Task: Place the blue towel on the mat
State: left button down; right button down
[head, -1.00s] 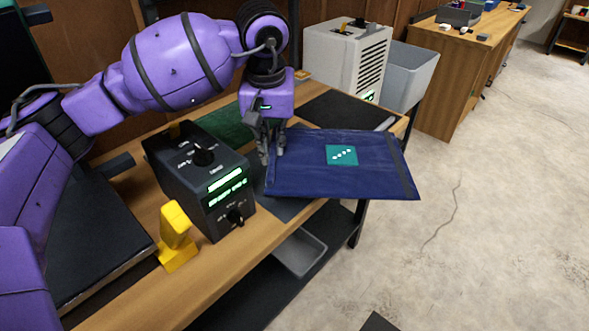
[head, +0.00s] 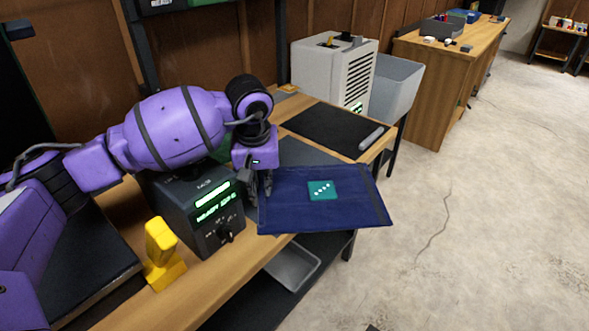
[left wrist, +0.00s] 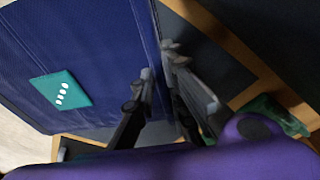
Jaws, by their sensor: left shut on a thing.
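The blue towel (head: 345,210) is a flat dark-blue sheet with a teal patch (head: 320,190) bearing white dots. My left gripper (head: 257,192) is shut on its left edge. The towel extends out to the right, over the bench's front edge and partly past it. In the left wrist view the towel (left wrist: 95,40) fills the upper left, beside the gripper fingers (left wrist: 160,85). A black mat (head: 325,128) lies on the bench behind the towel. A grey mat (head: 300,152) shows partly behind and under the towel; I cannot tell whether they touch. My right gripper is not in view.
A black box with a green display (head: 205,215) stands close left of the gripper. A yellow block (head: 160,255) is in front of it. A grey cylinder (head: 371,138) lies at the black mat's right edge. A pale machine (head: 325,75) and a grey bin (head: 395,85) stand behind.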

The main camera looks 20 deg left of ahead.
pick_arm(q)
jog(key=c, duration=1.8)
grip_release()
jog(key=shift+o, duration=0.2)
notch_tip(320, 180, up, 12)
jog(key=s, duration=0.1)
jog(key=shift+s+d, duration=0.35)
